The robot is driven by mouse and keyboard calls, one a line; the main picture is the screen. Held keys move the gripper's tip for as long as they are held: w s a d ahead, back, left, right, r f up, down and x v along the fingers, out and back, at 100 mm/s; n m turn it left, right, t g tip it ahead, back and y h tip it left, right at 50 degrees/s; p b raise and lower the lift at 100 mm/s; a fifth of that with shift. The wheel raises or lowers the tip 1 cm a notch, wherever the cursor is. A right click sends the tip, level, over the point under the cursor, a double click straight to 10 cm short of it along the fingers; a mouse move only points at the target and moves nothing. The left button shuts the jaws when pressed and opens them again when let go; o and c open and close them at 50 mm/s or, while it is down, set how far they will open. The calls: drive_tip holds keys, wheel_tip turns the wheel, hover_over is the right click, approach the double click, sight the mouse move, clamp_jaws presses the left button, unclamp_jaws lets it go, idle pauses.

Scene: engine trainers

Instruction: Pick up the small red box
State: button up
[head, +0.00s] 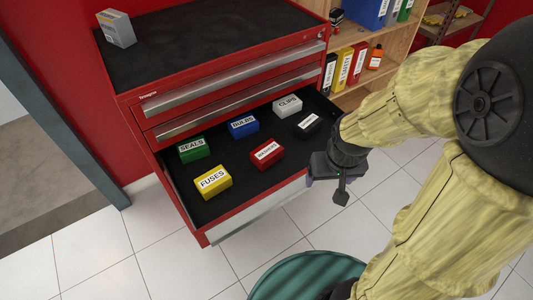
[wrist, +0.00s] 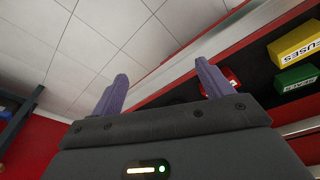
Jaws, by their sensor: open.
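The small red box (head: 267,155), with a white label, lies in the open drawer (head: 232,192) of the red tool cabinet, in the middle of the front row. In the wrist view the red box (wrist: 233,80) is partly hidden behind one finger. My gripper (head: 327,190) is open and empty, to the right of the drawer near its front right corner. Its two purple fingers (wrist: 161,88) stand apart in the wrist view, with nothing between them but floor and drawer edge behind.
The drawer also holds a yellow FUSES box (head: 213,182), a green SEALS box (head: 194,149), a blue BULBS box (head: 243,125), a white CLIPS box (head: 287,106) and a black box (head: 308,124). A grey box (head: 116,28) stands on the cabinet top. Shelves with binders (head: 345,68) stand behind.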

drive_tip(key=w+a+n+p, duration=0.1)
drive_tip(key=a+n, duration=0.1)
drive_tip(key=a+n+g+h+p, duration=0.1)
drive_tip(key=a+n, duration=0.1)
drive_tip(key=w+a+n+g+h+p, duration=0.1)
drive_tip(key=a+n+p, duration=0.1)
drive_tip(key=n, duration=0.1)
drive_tip(key=shift+w+r, duration=0.1)
drive_tip(key=shift+w, duration=0.25)
drive_tip(key=w+a+f+n+t+h, duration=0.1)
drive_tip(key=a+f+n+t+h, duration=0.1)
drive_tip(key=a+n, duration=0.4)
drive_tip(key=w+a+f+n+t+h+p, duration=0.1)
drive_tip(key=w+a+n+t+h, duration=0.1)
drive_tip(key=a+n, duration=0.4)
drive_tip(key=w+a+f+n+t+h, duration=0.1)
drive_tip(key=a+n+t+h, duration=0.3)
drive_tip(key=a, duration=0.5)
drive_tip(key=shift+w+a+f+n+t+p, duration=0.15)
drive_tip(key=shift+a+f+n+t, duration=0.1)
drive_tip(key=shift+f+n, duration=0.3)
drive_tip(key=shift+w+a+f+n+t+p, duration=0.15)
drive_tip(key=shift+f+n+t, duration=0.15)
drive_tip(key=shift+n, duration=0.35)
drive_tip(key=shift+d, duration=0.1)
approach(265, 151)
drive_tip(key=x, duration=0.5)
drive_tip(key=shift+w, duration=0.1)
